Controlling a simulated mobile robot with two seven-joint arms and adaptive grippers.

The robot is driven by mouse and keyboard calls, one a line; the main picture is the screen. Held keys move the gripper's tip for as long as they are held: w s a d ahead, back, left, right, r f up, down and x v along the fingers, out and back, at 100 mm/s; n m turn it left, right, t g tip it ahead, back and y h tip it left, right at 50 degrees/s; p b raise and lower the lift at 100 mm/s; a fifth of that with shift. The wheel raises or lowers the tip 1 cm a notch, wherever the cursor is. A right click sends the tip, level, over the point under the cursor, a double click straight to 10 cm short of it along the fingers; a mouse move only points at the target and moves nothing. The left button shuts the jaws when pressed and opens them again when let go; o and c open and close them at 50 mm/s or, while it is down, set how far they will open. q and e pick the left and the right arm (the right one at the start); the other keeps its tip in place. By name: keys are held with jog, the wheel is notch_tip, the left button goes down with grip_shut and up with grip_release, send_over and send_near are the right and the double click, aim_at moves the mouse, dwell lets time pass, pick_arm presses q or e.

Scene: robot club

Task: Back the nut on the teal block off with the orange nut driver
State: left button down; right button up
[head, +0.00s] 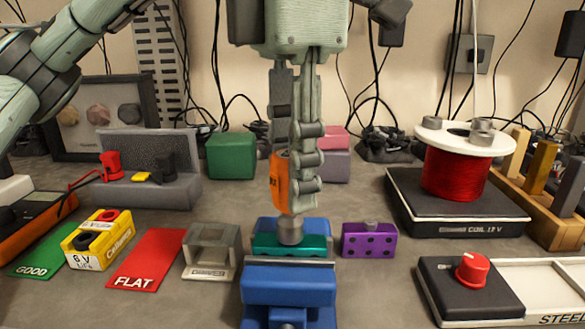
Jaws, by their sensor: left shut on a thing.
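The orange nut driver (280,185) is held upright in my left gripper (293,175), which is shut on its handle. The gripper's fingers hide part of the driver. The driver's grey socket end (290,230) stands over the top of the teal block (265,245) and appears to touch it. The nut is hidden under the socket. The teal block is held in a blue vise (289,285) at the front middle. My right gripper is not in view.
A purple block (369,239) stands right of the vise, and a grey metal stand (212,250) left of it. A red coil (455,175) on a black base and a red-knobbed box (472,285) are at right. Red and green cards and a yellow battery (97,240) lie left.

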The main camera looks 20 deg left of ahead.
pick_arm(q)
jog(key=n+b, duration=0.1)
jog(key=n, duration=0.4)
jog(key=shift+n, duration=0.3)
jog(key=n, duration=0.5)
jog(key=shift+b, duration=0.35)
jog(key=c, duration=1.1)
grip_release()
jog(key=shift+d, duration=0.1)
